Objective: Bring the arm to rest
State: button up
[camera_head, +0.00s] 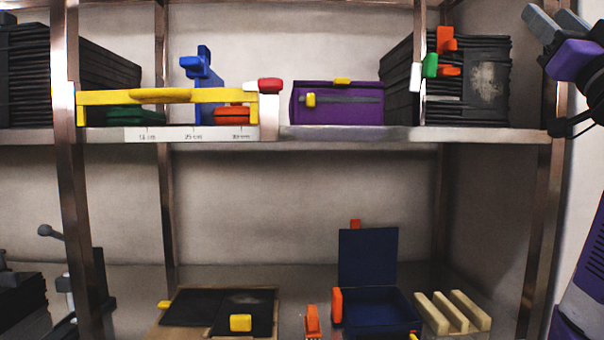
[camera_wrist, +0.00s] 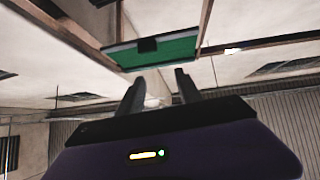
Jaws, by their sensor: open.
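My gripper (camera_head: 547,16) is at the upper right of the head view, beside the shelf's right post, with its two grey fingers pointing up and to the left. In the wrist view, the two dark fingers (camera_wrist: 160,88) stand apart with nothing held between them, so it is open and empty. My purple and black arm runs down the right edge of the head view; part of it lies outside the frame.
A metal shelf unit fills the head view. Its upper board (camera_head: 350,133) carries a yellow frame (camera_head: 170,96) and a purple box (camera_head: 338,103). Below stand an open blue box (camera_head: 368,258) and a slotted cream block (camera_head: 452,312). A green panel (camera_wrist: 150,50) hangs ahead in the wrist view.

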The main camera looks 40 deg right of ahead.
jog(key=w+a+f+g, duration=0.1)
jog(key=w+a+f, duration=0.15)
jog(key=f, duration=0.75)
jog(key=w+a+f+m+y, duration=0.1)
jog(key=w+f, duration=0.3)
jog(key=f, duration=0.6)
jog(key=w+a+f+g, duration=0.1)
jog(key=w+a+f, duration=0.15)
jog(key=f, duration=0.85)
jog(key=s+a+f+n+y, duration=0.1)
jog(key=a+f+n+y, duration=0.15)
jog(key=a+f, duration=0.5)
jog(key=a+f+n+y, duration=0.1)
jog(key=a+f+y, duration=0.3)
jog(key=f, duration=0.7)
jog(key=s+a+f+n+g+y, duration=0.5)
jog(key=s+a+f+y, duration=0.4)
jog(key=s+a+f, duration=1.2)
jog(key=shift+s+a+f+n+y, duration=0.15)
jog(key=shift+s+f+n+y, duration=0.15)
jog(key=shift+s, duration=0.4)
